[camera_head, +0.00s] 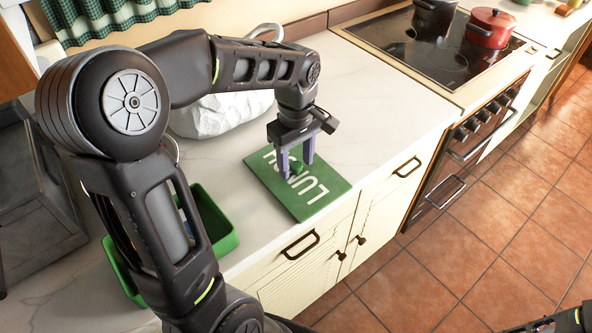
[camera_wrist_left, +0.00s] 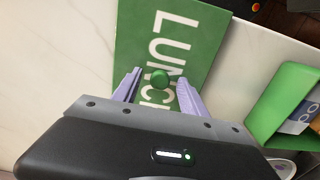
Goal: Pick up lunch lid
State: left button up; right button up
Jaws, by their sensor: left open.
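The lunch lid (camera_head: 318,203) is a flat green panel with white "LUNCH" lettering and a round green knob (camera_wrist_left: 160,79). It lies on the pale counter near the front edge in the head view. It also fills the upper middle of the left wrist view (camera_wrist_left: 204,36). My left gripper (camera_head: 297,170) points down over the lid. Its pale purple fingers are open, one on either side of the knob. In the left wrist view the knob shows between the fingers (camera_wrist_left: 156,88), apart from both. Part of the lid is hidden behind the gripper.
A green box (camera_head: 229,241) stands open on the counter, partly behind my left arm; items show inside it in the wrist view. A white lumpy object (camera_head: 215,118) sits behind the gripper. A stove with a black pot (camera_head: 434,18) and red pot (camera_head: 489,29) is at right.

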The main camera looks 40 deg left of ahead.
dwell(0.6)
pick_arm(q)
grip_shut()
dwell(0.3)
